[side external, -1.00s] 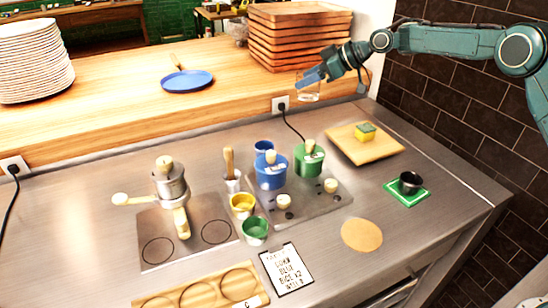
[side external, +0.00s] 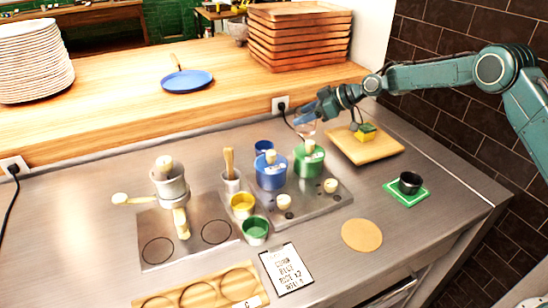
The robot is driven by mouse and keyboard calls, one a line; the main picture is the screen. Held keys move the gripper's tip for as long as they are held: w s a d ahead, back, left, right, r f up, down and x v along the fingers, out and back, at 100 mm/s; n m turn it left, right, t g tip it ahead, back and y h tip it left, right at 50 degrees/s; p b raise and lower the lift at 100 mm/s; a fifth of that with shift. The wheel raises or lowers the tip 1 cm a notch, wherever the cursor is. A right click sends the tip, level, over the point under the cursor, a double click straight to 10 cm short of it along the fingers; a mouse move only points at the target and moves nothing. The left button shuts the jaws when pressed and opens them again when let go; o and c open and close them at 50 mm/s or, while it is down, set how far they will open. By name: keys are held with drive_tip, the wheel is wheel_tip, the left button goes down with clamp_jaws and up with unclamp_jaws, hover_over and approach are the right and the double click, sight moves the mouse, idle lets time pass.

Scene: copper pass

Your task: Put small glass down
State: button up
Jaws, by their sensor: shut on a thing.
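My gripper (side external: 305,121) is shut on a small clear glass (side external: 308,130). It holds the glass in the air above the back of the steel counter, behind the green lidded pot. The glass is faint and partly hidden by the blue fingers, so its exact outline and tilt are hard to tell.
The green pot (side external: 309,160) and blue pot (side external: 270,172) stand close in front of my gripper. A wooden board (side external: 372,150) with a sponge (side external: 365,133) lies to the right. A black cup (side external: 409,182) sits on a green mat (side external: 417,197). The round tan mat (side external: 361,235) is bare.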

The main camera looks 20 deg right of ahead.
drive_tip(key=shift+f, duration=1.5)
drive_tip(key=shift+f, duration=0.15)
drive_tip(key=o, duration=1.1)
drive_tip(key=shift+o, duration=0.2)
drive_tip(key=v, duration=1.4)
drive_tip(key=shift+a, duration=0.15)
